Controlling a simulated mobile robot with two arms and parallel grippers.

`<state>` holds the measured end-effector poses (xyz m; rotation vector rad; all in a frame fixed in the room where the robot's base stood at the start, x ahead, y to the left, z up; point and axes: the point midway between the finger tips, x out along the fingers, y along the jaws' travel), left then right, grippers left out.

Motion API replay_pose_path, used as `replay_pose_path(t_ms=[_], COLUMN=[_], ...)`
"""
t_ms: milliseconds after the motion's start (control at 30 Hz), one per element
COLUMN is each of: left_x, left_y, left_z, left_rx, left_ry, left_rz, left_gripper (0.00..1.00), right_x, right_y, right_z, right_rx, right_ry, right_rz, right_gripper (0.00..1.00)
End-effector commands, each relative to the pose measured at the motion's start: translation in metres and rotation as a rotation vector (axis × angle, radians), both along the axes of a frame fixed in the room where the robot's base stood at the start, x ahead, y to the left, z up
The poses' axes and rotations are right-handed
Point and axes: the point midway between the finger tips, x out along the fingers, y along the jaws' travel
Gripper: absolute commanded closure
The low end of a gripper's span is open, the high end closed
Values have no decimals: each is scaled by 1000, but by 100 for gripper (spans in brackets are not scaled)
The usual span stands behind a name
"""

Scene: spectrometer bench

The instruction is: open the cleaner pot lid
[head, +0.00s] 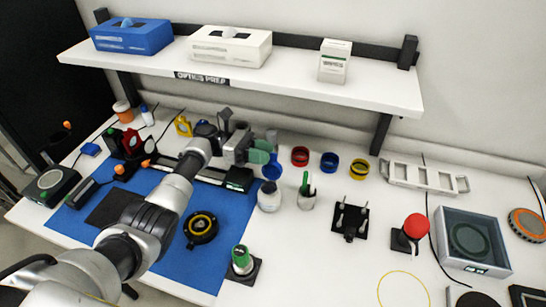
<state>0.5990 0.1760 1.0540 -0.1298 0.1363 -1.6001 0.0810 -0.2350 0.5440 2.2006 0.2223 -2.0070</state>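The likely cleaner pot (270,197) is a small white jar on the bench right of the blue mat. A blue round lid (271,169) stands tilted up above its rim; I cannot tell whether the pot's mouth is fully uncovered. My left gripper (262,151), with green fingertips, is right behind and above the lid, touching it or very close. The view is too small to tell whether its fingers are closed on anything. My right gripper is not in view.
A white holder with a green-handled tool (307,193) stands close to the pot's right. Red, blue and yellow rings (329,162) lie behind. A black pronged stand (349,220) is further right. The shelf (290,84) overhangs the back. A green-topped post (241,259) stands in front.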

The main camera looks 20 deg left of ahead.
Motion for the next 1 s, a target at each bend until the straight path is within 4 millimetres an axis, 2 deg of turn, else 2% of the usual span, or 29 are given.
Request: replay_pose_path(t_ms=[33, 200, 400, 567, 1000], left_x=[1, 2, 3, 3, 3], left_y=[13, 47, 72, 78, 78], left_z=[-5, -5, -3, -1, 1], left_rx=[1, 1, 0, 0, 0], left_ry=[0, -1, 1, 1, 1], left_rz=[3, 3, 1, 0, 0], left_gripper=[68, 68, 68, 68, 68], right_x=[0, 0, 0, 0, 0], right_y=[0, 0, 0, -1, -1], right_z=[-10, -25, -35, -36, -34], right_rx=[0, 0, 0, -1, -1], right_ry=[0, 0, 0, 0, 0], right_rz=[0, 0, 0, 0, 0], right_gripper=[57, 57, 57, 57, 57])
